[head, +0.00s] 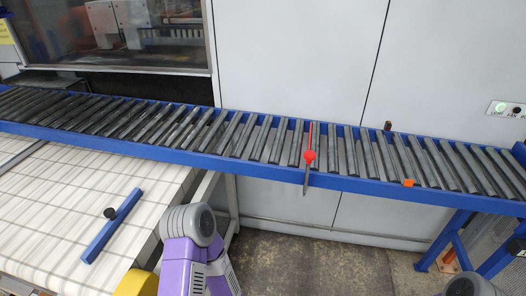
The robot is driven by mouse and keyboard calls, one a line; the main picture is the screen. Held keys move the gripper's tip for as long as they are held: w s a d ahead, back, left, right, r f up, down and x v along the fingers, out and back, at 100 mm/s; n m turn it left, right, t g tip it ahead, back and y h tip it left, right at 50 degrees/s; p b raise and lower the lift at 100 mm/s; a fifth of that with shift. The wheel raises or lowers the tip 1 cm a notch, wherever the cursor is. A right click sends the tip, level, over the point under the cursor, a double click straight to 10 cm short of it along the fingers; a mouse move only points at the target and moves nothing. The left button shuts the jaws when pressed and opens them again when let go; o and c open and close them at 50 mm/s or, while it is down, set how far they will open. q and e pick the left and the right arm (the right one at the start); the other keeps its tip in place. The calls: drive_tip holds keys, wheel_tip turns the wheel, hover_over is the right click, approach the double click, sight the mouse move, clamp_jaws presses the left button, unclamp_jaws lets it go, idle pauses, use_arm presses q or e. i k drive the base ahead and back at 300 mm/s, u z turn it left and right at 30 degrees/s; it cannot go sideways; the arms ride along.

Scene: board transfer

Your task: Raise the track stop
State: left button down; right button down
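A red part that looks like the track stop (309,156) is on the near blue rail of the roller track, right of the picture's middle. It has a round red knob, a thin red bar reaching up across the rollers, and a thin grey strip hanging down in front of the rail. The roller track (262,173) runs across the whole view. No gripper fingers show. Only purple and grey links of my arms show at the bottom, apart from the stop.
A light table (45,185) at the left holds a blue bar with a black knob (110,213). A small orange block (408,183) is on the near rail at the right. A windowed machine (140,35) and grey panels stand behind. No boards are visible on the rollers.

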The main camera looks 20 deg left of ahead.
sight(309, 156)
drive_tip(key=u, duration=0.25)
drive_tip(key=i, duration=0.5)
drive_tip(key=u, duration=1.25)
drive_tip(key=k, duration=1.7)
drive_tip(key=z, duration=0.65)
drive_tip(key=i, duration=1.65)
drive_tip(key=u, duration=0.05)
